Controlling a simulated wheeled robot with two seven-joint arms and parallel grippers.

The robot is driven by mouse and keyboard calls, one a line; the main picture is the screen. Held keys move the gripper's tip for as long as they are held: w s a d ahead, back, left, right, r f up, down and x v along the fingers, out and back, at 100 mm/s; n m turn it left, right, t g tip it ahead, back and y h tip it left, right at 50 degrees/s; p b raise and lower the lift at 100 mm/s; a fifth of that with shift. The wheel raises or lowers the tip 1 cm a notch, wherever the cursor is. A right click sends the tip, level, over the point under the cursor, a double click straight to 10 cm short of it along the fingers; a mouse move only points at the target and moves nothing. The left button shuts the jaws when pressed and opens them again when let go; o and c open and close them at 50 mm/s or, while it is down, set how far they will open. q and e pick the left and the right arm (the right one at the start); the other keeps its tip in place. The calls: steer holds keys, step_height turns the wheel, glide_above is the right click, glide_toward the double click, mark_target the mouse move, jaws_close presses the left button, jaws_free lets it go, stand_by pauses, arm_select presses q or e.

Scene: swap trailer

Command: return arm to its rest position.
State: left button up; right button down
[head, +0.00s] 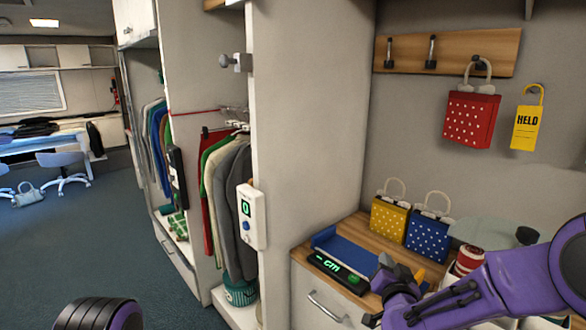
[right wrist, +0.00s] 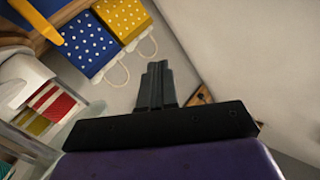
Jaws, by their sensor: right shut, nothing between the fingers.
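My right arm (head: 510,283) is purple and comes in from the right, over the wooden counter. Its black gripper (head: 388,270) is at the counter's front, close to the blue tray and the black display box. In the right wrist view the gripper's fingers (right wrist: 156,86) are together, with nothing between them. A black and purple part of my body shows at the bottom left of the head view. My left gripper is not in view.
A yellow dotted bag (head: 390,218) and a blue dotted bag (head: 428,235) stand on the counter (head: 345,227). A blue tray (head: 345,252) and a display box (head: 338,271) lie near its front edge. A red bag (head: 471,118) hangs above. Open floor (head: 95,240) lies left.

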steer(key=s+d+f+g+b, duration=0.1)
steer(key=s+f+g+b, duration=0.1)
steer(key=s+f, duration=0.55)
steer(key=s+d+f+m+g+b, duration=0.1)
steer(key=s+f+g, duration=0.25)
steer(key=f, duration=0.75)
steer(key=s+d+f+g+b, duration=0.1)
steer(key=s+f+g+b, duration=0.1)
steer(key=s+f, duration=0.6)
steer(key=s+d+f+g+b, duration=0.2)
steer(key=s+f+g+b, duration=0.1)
steer(key=s+f, duration=0.7)
steer(key=s+d+f+g+h+b, duration=0.1)
steer(key=s+d+f+g+b, duration=0.1)
steer(key=s+f, duration=0.8)
steer(key=s+g+b, duration=0.1)
steer(key=s+b, duration=0.1)
steer(key=s, duration=0.1)
steer(key=shift+d+n, duration=0.25)
steer(key=shift+n, duration=0.05)
